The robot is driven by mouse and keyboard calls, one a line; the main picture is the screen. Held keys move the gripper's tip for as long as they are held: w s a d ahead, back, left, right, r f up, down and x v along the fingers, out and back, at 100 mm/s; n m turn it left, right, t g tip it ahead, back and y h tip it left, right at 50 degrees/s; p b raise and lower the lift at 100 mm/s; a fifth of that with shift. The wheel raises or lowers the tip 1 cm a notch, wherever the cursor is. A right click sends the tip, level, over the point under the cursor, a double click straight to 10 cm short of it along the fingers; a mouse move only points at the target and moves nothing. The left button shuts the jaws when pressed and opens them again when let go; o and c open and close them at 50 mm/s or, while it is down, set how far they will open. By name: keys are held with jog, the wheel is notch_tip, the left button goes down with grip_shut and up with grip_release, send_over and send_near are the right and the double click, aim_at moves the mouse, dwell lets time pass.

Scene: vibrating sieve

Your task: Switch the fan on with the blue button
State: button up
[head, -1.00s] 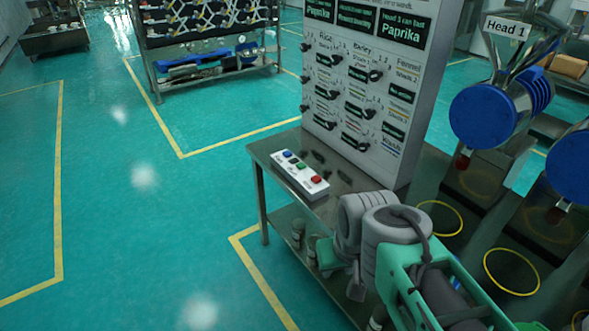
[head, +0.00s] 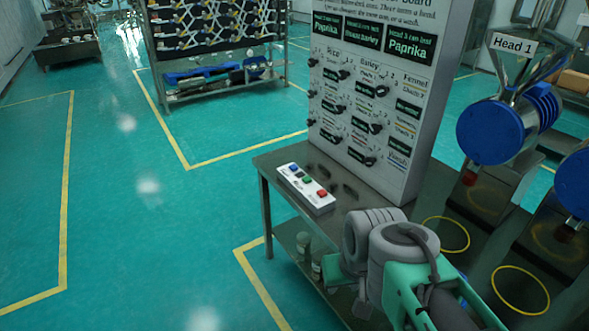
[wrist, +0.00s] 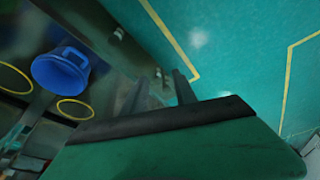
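A white control box (head: 313,199) lies on the metal table, in front of the upright panel. The blue button (head: 294,168) is at its far left end, followed by a small dark part, a green button (head: 307,180) and a red button (head: 322,193). My arm is at the lower right of the head view, nearer the camera than the box and apart from it. In the wrist view my gripper (wrist: 158,88) shows two dark fingers apart with nothing between them. The wrist view does not show the box or the blue button. No fan can be made out.
The metal table (head: 270,163) has a lower shelf with jars (head: 303,244). A tall panel (head: 395,140) with several black knobs stands on it. Blue-ended machines (head: 496,131) are at the right, and a rack (head: 215,50) at the back. The green floor at left is clear.

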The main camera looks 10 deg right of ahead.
jog(key=shift+c, duration=0.4)
grip_shut()
dwell(1.4)
